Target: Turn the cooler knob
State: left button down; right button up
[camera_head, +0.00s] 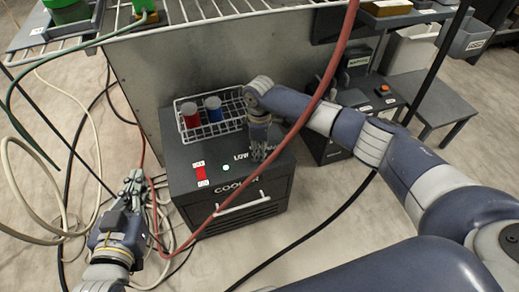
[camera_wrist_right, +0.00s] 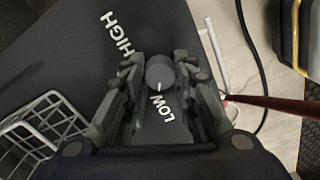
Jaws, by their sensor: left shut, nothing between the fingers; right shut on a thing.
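The cooler (camera_head: 185,181) is a dark box on the floor with a white-lettered top, a red switch (camera_head: 201,173) and a lit green lamp (camera_head: 226,168). In the right wrist view the round grey knob (camera_wrist_right: 159,71) sits between my right gripper's fingers (camera_wrist_right: 160,76). Its white mark points to the word LOW (camera_wrist_right: 165,108); HIGH (camera_wrist_right: 119,33) is further up. In the head view my right gripper (camera_head: 261,156) points down onto the cooler's top and hides the knob. My left gripper (camera_head: 134,184) is shut and empty, left of the cooler above the floor.
A white wire basket (camera_head: 238,118) holding a red cup (camera_head: 190,115) and a blue cup (camera_head: 213,109) stands on the cooler's back. A red hose (camera_head: 304,118) crosses in front of the cooler. Several hoses and cables lie around my left gripper. Another dark box (camera_head: 372,106) stands at right.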

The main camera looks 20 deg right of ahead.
jog(key=m+p, duration=0.1)
jog(key=p, duration=0.1)
jog(key=shift+r+p, duration=0.15)
jog(key=shift+p, duration=0.2)
jog(key=shift+m+p, duration=1)
jog(key=shift+p, duration=0.15)
pick_arm(q)
jog(key=shift+s+a+f+g+y+p, duration=0.45)
jog(key=shift+s+a+f+g+y, duration=0.8)
jog(key=shift+s+f+g, duration=2.3)
jog(key=shift+s+a+f+g+y+p, duration=0.45)
jog(key=shift+s+a+f+g, duration=1.65)
jog(key=shift+s, duration=2.85)
pick_arm(e)
jog(key=shift+m, duration=0.7)
jog(key=m+p, duration=0.2)
jog(key=shift+m, duration=0.3)
jog(key=m+p, duration=0.3)
jog(key=m, duration=0.1)
pick_arm(q)
notch_tip(320, 180, down, 20)
jog(key=s+g, duration=0.1)
jog(key=shift+s+d, duration=0.2)
jog(key=shift+d, duration=0.1)
pick_arm(e)
jog(key=shift+m, duration=0.5)
pick_arm(q)
jog(key=shift+g, duration=0.25)
